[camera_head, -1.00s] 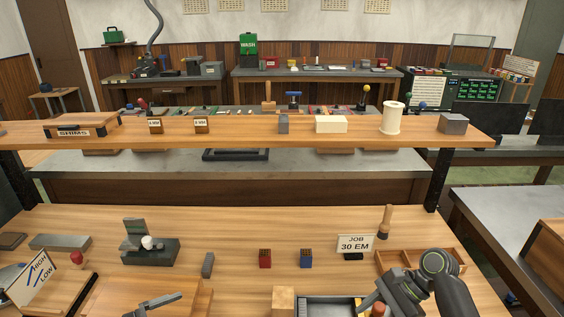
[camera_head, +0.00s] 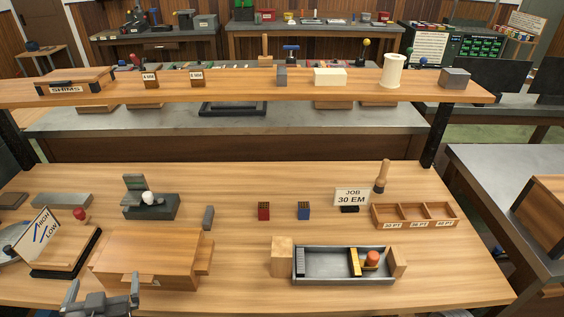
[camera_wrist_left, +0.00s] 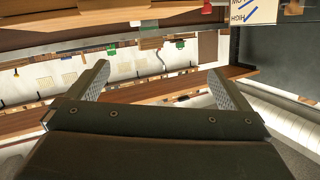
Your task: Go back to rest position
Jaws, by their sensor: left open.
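My left gripper (camera_head: 103,290) shows at the bottom left of the head view, in front of the wooden box (camera_head: 150,262). Its two fingers are spread apart with nothing between them. In the left wrist view the same gripper (camera_wrist_left: 158,85) is open and empty, and the room behind appears upside down. My right gripper is not in the head view.
A metal tray (camera_head: 330,278) with a yellow piece and an orange piece stands at front centre. A sectioned wooden tray (camera_head: 414,217) is at right, near the JOB sign (camera_head: 352,196). The HIGH/LOW sign (camera_head: 33,235) stands at left. A shelf (camera_head: 230,90) crosses behind.

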